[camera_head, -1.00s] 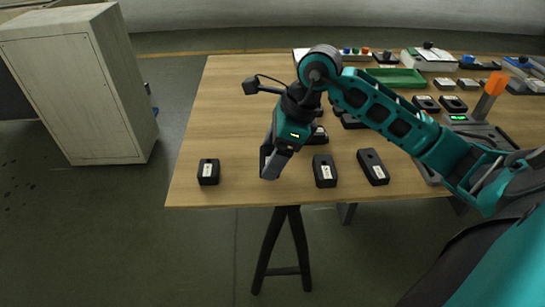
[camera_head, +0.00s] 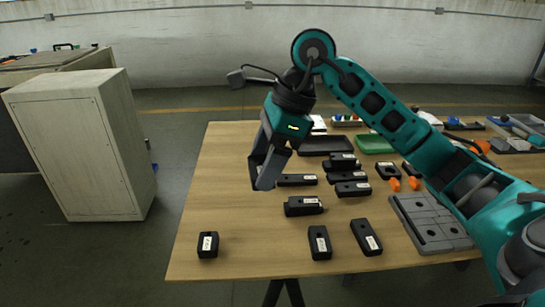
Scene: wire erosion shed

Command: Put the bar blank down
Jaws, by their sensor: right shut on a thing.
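My right gripper (camera_head: 262,182) is over the left half of the wooden table, fingers pointing down and slightly left. It is shut on the bar blank, but the blank is hardly visible between the grey fingers. A black bar with a white label (camera_head: 298,180) shows just right of the fingertips; I cannot tell whether it touches them or lies on the table behind. My left gripper is not in view.
The table (camera_head: 225,190) is bare to the left of the gripper. Black labelled blocks stand near its front edge: one at left (camera_head: 208,246), two at centre (camera_head: 319,243), (camera_head: 366,238). Several more bars, a black tray (camera_head: 315,146), a green tray (camera_head: 373,144) and a grey fixture plate (camera_head: 432,224) lie right.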

